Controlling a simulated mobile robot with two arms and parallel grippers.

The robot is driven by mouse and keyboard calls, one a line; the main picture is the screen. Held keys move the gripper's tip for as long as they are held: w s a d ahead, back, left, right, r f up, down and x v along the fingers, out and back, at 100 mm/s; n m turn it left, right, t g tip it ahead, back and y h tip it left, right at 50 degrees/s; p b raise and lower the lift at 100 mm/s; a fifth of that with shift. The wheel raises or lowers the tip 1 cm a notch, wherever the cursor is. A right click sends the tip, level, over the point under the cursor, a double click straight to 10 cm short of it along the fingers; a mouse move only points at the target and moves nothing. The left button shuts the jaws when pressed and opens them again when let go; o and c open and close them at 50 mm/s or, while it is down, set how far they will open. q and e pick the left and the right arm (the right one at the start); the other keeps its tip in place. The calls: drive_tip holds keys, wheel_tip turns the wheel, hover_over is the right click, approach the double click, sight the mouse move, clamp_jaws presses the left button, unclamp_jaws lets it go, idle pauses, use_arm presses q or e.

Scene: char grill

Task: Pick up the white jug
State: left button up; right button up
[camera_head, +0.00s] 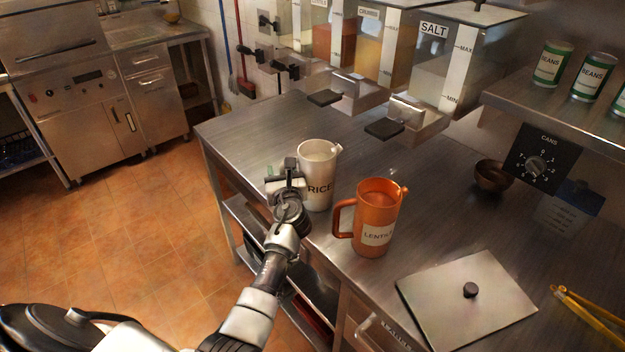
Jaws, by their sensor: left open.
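The white jug (320,172), labelled "RICE", stands upright on the metal counter near its left front edge. My left gripper (287,174) is at the jug's left side, and its arm reaches in from below. The gripper is open. It covers the jug's left side, so the handle is hidden, and I cannot tell whether the fingers are around it or touching it. My right gripper is not in view.
An orange jug (375,222) labelled "LENTILS" stands close to the right of the white jug. A metal lid (466,300), yellow tongs (590,312) and a small dark bowl (493,176) lie further right. Dispensers (455,62) overhang the back. The counter's left end is clear.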

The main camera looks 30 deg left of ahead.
use_arm(q)
drive_tip(key=shift+c, duration=0.3)
clamp_jaws()
